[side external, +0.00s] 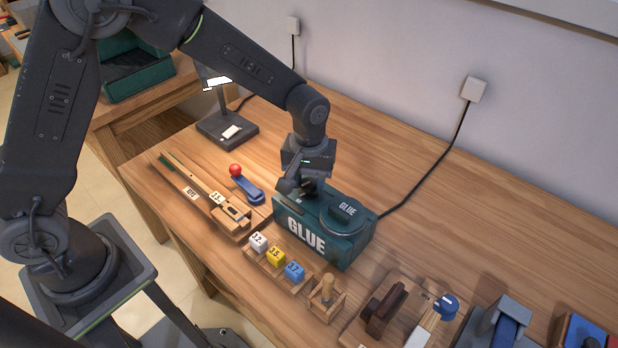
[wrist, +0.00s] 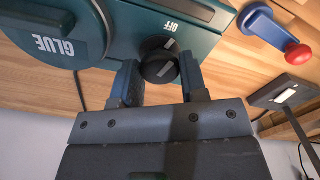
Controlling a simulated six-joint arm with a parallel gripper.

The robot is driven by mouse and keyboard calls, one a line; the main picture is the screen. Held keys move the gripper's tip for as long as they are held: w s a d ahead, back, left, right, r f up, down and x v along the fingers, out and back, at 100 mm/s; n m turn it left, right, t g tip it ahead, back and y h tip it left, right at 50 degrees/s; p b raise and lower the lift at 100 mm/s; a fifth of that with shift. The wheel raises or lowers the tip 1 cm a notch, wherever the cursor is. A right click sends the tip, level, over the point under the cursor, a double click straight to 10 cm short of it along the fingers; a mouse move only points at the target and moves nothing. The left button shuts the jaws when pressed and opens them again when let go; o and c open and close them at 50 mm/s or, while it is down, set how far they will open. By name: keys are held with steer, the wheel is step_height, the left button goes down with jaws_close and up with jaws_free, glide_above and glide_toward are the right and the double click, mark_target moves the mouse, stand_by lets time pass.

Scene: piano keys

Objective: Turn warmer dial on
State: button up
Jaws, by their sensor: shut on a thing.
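The glue warmer is a dark green box (side external: 351,246) marked GLUE, with a round lidded pot on top; it also shows in the wrist view (wrist: 118,50). Its black dial (wrist: 158,62) has a light pointer line and sits near an OFF label (wrist: 170,27). The line is tilted, and I cannot tell its exact setting. My gripper (wrist: 158,75) has its two fingers on either side of the dial and is shut on it.
A blue lever with a red ball (side external: 236,170) stands left of the warmer. Numbered blocks (side external: 276,256) and a wooden peg holder (side external: 327,297) sit in front. A black cable (side external: 430,181) runs to a wall socket. A lamp base (side external: 228,130) stands behind left. The bench behind the warmer is clear.

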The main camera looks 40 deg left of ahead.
mark_target(309, 182)
steer(key=m, duration=1.1)
steer(key=shift+m, duration=1.8)
steer(key=o, duration=0.9)
step_height(309, 182, up, 14)
steer(key=shift+f, duration=0.1)
